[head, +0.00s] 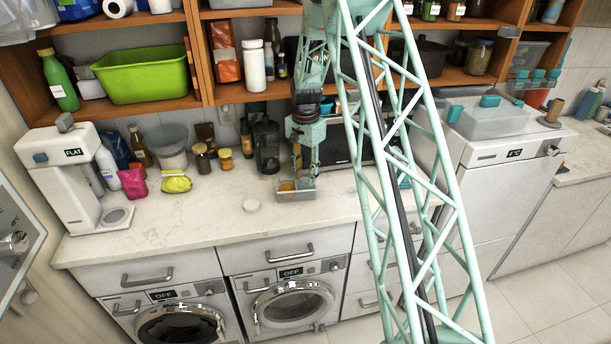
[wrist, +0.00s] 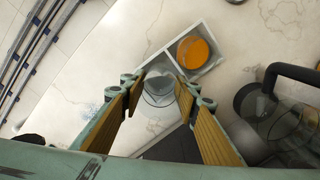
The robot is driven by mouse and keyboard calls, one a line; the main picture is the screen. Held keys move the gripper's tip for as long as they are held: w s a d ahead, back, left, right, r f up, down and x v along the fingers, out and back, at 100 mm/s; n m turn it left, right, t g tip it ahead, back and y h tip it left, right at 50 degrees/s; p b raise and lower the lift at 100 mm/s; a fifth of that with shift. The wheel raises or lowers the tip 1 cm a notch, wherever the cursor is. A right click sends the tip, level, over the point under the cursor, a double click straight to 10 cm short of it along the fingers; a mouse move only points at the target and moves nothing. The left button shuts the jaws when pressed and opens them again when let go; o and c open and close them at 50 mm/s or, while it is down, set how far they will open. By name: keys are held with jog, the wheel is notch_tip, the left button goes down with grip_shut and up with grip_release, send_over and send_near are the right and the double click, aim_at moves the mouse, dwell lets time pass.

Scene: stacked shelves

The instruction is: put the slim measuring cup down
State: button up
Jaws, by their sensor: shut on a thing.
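My gripper (wrist: 159,86) is shut on the slim measuring cup (wrist: 160,96), a clear vessel between the two fingers in the wrist view. The cup overlaps the near compartment of a small pale two-part tray (wrist: 168,50); I cannot tell whether it touches the tray's floor. An orange round thing (wrist: 193,52) lies in the tray's other compartment. In the head view my gripper (head: 298,170) points down just above the tray (head: 296,195) near the counter's front, and the cup is too small and hidden to make out.
A clear jug (wrist: 275,115) with a black handle stands close beside the tray; it shows left of my gripper in the head view (head: 267,150). The counter front left is clear. Shelves hang above.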

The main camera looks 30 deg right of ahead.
jog(key=shift+f+b, duration=0.35)
jog(key=shift+f, duration=0.25)
jog(key=o, duration=0.9)
jog(key=shift+r, duration=0.2)
jog(key=shift+r+p, duration=0.45)
jog(key=shift+r, duration=0.3)
notch_tip(320, 180, up, 11)
jog(key=shift+r+b, duration=0.15)
jog(key=shift+b, duration=0.3)
jog(key=shift+r, duration=0.1)
